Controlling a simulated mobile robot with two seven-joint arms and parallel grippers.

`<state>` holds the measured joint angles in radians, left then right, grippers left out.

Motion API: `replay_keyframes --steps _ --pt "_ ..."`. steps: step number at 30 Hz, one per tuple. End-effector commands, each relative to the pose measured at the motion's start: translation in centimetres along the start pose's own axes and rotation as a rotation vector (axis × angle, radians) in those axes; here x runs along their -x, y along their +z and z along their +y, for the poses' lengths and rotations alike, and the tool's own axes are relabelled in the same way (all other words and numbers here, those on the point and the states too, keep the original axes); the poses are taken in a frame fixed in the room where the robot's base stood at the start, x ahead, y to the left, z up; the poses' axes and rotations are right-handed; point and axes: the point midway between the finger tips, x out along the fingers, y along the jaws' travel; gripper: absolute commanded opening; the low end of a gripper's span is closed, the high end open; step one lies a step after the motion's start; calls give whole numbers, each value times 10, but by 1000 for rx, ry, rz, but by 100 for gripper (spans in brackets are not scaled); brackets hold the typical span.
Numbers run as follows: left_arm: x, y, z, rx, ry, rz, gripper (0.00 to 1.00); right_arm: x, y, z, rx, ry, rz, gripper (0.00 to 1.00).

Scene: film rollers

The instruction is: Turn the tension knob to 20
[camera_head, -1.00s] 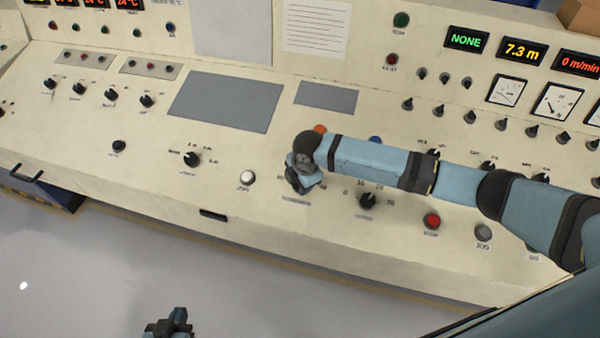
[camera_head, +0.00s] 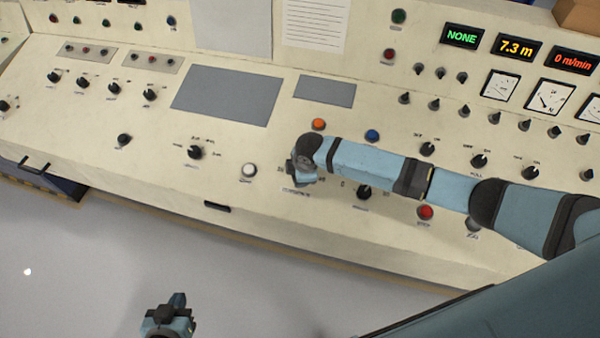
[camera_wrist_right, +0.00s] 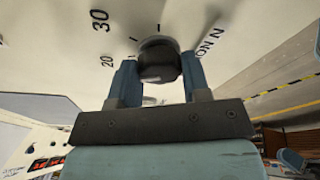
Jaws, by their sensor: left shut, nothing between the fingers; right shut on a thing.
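The tension knob (camera_wrist_right: 159,66) is a dark round knob on the cream console. In the right wrist view the numbers 20 and 30 are printed at its left, and a partly hidden label ending in "ION N" is at its right. My right gripper (camera_wrist_right: 158,78) is shut on it, with one blue finger on each side. I cannot read the knob's setting. In the head view my right gripper (camera_head: 301,175) hides the knob on the console front. My left gripper (camera_head: 177,302) is shut and empty over the floor, at the bottom, away from the console.
A white button (camera_head: 249,170) is left of my right gripper. Another black knob (camera_head: 364,192) and a red button (camera_head: 425,212) are to its right, below my right forearm. Orange (camera_head: 318,124) and blue (camera_head: 372,135) buttons lie behind the arm. The floor (camera_head: 90,270) in front is clear.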

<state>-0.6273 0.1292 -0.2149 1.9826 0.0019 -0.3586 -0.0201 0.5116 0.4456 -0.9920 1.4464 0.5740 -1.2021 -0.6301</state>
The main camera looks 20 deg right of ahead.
Motion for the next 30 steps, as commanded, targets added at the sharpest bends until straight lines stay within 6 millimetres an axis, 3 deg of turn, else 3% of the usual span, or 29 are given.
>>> replay_keyframes --steps 5,6,9,20,23,30 --pt "0 0 0 0 0 0 0 0 1 1 0 1 -1 20" --pt "0 0 0 0 0 0 0 0 1 1 0 1 -1 48" --pt "0 -1 0 0 0 1 0 0 1 0 1 0 -1 69" --pt "-2 -3 -1 -1 -1 7 0 5 0 0 1 1 1 69" --pt "-3 -3 -1 -1 -1 7 0 17 0 1 1 2 1 69" --pt "-6 2 0 0 0 6 0 70 0 1 3 4 2 69"
